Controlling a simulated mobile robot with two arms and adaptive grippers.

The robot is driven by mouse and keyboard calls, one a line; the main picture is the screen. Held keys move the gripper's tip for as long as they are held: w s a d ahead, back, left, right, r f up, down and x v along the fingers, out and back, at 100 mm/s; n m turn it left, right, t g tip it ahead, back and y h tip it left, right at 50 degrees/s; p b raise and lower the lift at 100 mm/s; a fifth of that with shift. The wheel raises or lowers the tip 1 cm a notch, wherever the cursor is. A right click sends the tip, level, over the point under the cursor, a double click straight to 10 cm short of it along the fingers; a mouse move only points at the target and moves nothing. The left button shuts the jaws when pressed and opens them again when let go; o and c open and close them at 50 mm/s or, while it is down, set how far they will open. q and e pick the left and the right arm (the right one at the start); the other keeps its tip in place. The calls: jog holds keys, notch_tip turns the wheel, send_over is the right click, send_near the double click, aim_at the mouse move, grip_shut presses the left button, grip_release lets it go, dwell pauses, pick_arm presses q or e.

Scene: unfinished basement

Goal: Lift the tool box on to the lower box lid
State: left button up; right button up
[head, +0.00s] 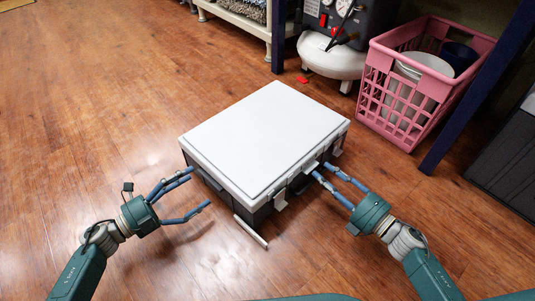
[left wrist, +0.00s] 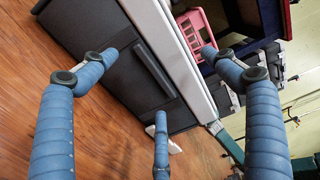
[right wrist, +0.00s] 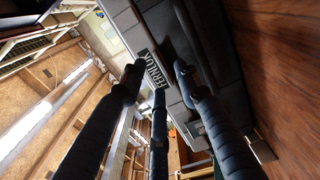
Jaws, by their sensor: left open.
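A tool box with a flat white lid (head: 265,140) and a dark body sits on the wooden floor in the head view. My left gripper (head: 199,187) is open beside the front left side, empty. In the left wrist view, the dark side wall (left wrist: 95,55) is in front of its spread fingers. My right gripper (head: 322,170) has its fingertips at the right side by a latch.
A pink basket (head: 420,85) holding a white tub stands at the back right, near a dark blue post (head: 480,90). A white-based machine (head: 335,60) is behind the box. A dark case (head: 512,150) is at the right edge. The floor at left is clear.

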aim_at(310, 164)
jog(key=shift+x, duration=1.6)
pick_arm(q)
jog(key=x, duration=0.3)
jog(key=shift+d, duration=0.1)
